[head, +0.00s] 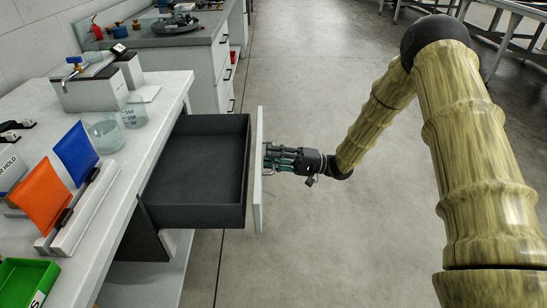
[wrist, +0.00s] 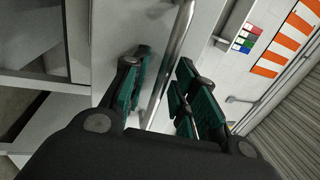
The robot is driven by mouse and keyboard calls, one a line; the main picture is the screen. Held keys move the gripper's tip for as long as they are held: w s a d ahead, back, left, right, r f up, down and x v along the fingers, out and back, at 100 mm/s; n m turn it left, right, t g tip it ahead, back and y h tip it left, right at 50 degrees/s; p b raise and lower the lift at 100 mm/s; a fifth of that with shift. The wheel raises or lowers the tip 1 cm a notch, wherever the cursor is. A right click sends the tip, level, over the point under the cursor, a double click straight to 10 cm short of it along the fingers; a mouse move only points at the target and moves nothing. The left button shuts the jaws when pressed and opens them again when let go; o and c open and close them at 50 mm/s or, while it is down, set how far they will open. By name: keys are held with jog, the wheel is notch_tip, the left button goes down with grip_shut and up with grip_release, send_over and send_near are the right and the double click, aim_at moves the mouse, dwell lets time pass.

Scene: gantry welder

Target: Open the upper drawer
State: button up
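The upper drawer (head: 195,212) is pulled well out from under the white worktop (head: 170,90) in the head view. It is dark grey inside, looks empty, and has a white front panel (head: 258,200). My gripper (head: 272,159) is at the outer side of that panel, roughly level with it. In the wrist view a metal bar handle (wrist: 180,40) runs between the two green-padded fingers of my gripper (wrist: 163,95). The fingers stand apart with gaps beside the bar, so they are around it and not clamped. Contact with the bar cannot be told.
On the worktop stand glass beakers (head: 106,136), a blue pouch (head: 76,152), an orange pouch (head: 41,197) and a green bin (head: 25,281). A grey-topped cabinet (head: 175,38) stands behind. The concrete floor (head: 300,245) right of the drawer is clear.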

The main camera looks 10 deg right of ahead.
dwell(0.3)
jog(key=v, duration=1.2)
jog(key=shift+f, duration=0.1)
